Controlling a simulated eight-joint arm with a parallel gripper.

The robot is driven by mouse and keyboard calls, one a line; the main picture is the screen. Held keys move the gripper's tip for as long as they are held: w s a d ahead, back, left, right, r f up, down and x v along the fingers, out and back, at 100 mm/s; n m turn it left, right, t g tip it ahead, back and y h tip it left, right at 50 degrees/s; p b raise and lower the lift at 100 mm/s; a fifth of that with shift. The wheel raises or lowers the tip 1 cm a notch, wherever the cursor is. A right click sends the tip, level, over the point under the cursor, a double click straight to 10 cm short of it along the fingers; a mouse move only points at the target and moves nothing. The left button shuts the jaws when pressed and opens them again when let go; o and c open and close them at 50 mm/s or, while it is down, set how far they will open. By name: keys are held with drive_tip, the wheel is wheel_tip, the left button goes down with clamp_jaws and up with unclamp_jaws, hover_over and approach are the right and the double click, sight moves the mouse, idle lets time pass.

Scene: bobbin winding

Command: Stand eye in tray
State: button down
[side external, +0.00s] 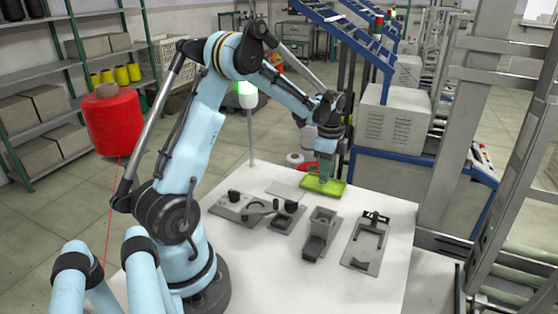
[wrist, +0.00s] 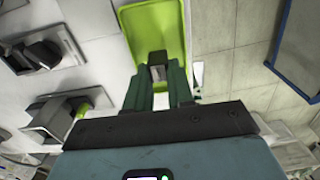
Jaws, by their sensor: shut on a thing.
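The green tray (side external: 335,187) lies on the far part of the white table. It also shows in the wrist view (wrist: 158,22), beyond the fingertips. My gripper (side external: 324,178) points down at the tray. In the wrist view my gripper (wrist: 157,82) is shut on a small grey piece (wrist: 157,66), which I take to be the eye. The piece appears against the tray's near end. Whether it touches the tray floor I cannot tell. Its lower part is hidden, and in the side view the piece is too small to make out.
Several grey fixtures stand on the white table (side external: 270,270): a plate with black knobs (side external: 237,207), a grey block holder (side external: 321,225) and a flat plate with a black bracket (side external: 368,243). A lamp post (side external: 250,130) rises left of the tray. The table's near part is clear.

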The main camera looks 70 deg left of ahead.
drive_tip(key=shift+f, duration=0.55)
idle(0.4)
drive_tip(key=c, duration=0.9)
unclamp_jaws()
drive_tip(key=shift+r, duration=0.1)
drive_tip(key=shift+r, duration=3.45)
